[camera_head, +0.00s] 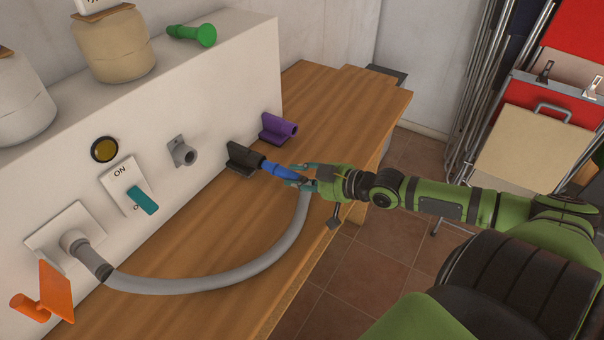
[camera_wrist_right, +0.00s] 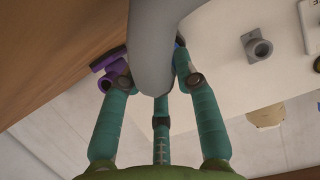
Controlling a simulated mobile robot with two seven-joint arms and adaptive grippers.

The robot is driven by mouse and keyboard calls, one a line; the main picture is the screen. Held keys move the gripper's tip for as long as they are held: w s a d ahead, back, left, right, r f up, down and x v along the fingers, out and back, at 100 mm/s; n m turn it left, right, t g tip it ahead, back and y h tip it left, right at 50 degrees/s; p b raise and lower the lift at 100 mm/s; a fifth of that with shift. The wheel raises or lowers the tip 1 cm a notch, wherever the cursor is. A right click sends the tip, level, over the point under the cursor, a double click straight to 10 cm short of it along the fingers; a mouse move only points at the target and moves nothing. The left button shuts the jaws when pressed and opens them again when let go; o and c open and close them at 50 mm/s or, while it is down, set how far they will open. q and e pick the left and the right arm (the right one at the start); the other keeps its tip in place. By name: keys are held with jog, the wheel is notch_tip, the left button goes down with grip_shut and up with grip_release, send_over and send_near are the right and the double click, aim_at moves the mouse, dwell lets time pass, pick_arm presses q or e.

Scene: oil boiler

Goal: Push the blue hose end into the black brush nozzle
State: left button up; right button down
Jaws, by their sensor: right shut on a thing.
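The blue hose end (camera_head: 284,172) is on the end of a grey hose (camera_head: 215,283) that curves back to a wall plate. My right gripper (camera_head: 298,178) is shut on the blue hose end and points left. The black brush nozzle (camera_head: 244,158) lies on the wooden bench against the white box. The tip of the blue end meets the nozzle's round opening; how deep it sits I cannot tell. In the right wrist view the grey hose (camera_wrist_right: 151,60) runs between the teal fingers and hides most of the blue end and the nozzle. My left gripper is not in view.
A purple nozzle (camera_head: 278,128) lies just behind the black one, and an orange nozzle (camera_head: 52,294) is at front left. A grey pipe stub (camera_head: 183,152) and a teal switch (camera_head: 142,200) stick out of the box. The bench (camera_head: 165,310) in front is mostly clear.

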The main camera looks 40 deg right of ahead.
aim_at(293, 172)
jog(key=shift+w+a+b, duration=0.3)
jog(key=shift+w+b, duration=0.25)
jog(key=shift+w, duration=0.25)
jog(key=shift+w+a+b, duration=0.3)
jog(key=shift+w+b, duration=0.25)
jog(key=shift+w, duration=0.2)
jog(key=c, duration=0.8)
grip_release()
jog(key=shift+c, duration=0.2)
jog(key=shift+v, duration=3.75)
jog(key=shift+r, duration=0.1)
